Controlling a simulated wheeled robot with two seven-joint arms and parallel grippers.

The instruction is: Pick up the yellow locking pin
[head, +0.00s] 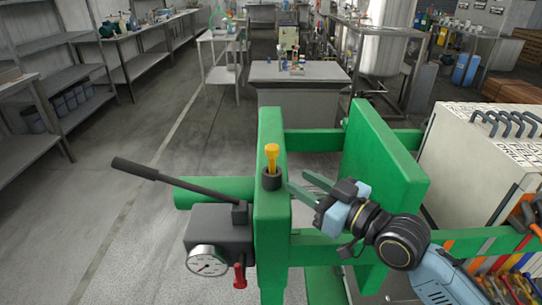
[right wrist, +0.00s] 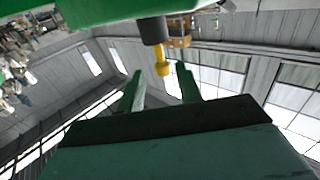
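In the right wrist view the open fingers (right wrist: 158,84) lie to either side of the pin's line. The pin does not appear gripped; exact contact cannot be told. My left gripper is not in view.
A grey pump block with a black lever (head: 160,174), a dial gauge (head: 208,261) and a red valve handle (head: 240,276) sits left of the post. A second green upright (head: 385,150) stands right. A white cabinet (head: 470,160) and hanging tools are at far right.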

